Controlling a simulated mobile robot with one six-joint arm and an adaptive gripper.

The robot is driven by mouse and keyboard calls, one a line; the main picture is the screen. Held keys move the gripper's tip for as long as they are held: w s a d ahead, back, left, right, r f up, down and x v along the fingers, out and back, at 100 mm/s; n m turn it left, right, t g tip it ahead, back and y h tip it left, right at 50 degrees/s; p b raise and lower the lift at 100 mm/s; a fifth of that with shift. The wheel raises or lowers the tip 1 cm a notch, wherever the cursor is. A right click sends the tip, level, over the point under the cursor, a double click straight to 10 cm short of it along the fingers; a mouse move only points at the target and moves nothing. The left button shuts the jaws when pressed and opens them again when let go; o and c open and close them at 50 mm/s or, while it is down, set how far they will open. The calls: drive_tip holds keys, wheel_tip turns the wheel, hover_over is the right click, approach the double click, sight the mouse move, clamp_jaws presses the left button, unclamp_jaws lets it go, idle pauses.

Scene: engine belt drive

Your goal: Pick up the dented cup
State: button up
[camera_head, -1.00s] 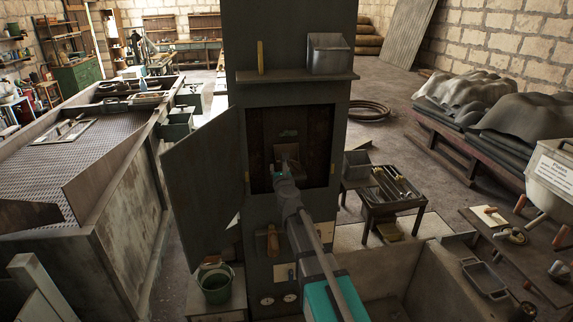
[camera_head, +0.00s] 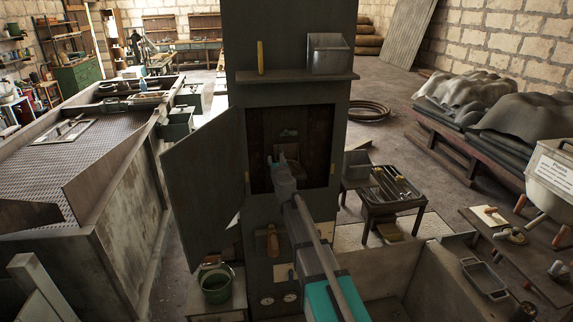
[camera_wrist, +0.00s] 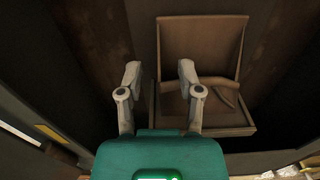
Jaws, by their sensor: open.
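My gripper (camera_head: 277,161) reaches into the open cabinet (camera_head: 338,200) in the head view. In the wrist view my gripper (camera_wrist: 160,76) has its two grey fingers apart, with nothing held between them. A brown box-like holder (camera_wrist: 203,45) with a tall back plate and a curved piece inside stands just beyond and right of the fingers. The holder (camera_head: 292,152) also shows small in the head view. A small grey object (camera_head: 288,133) is above it inside the cabinet. I cannot make out clearly which thing is the dented cup.
The cabinet door (camera_head: 203,172) hangs open on the left. A shelf (camera_head: 295,77) above the opening carries a grey bin (camera_head: 328,54) and a yellow stick (camera_head: 260,57). The opening's side walls are close to my arm.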

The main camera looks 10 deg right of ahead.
drive_tip(key=shift+w, duration=2.2)
clamp_jaws()
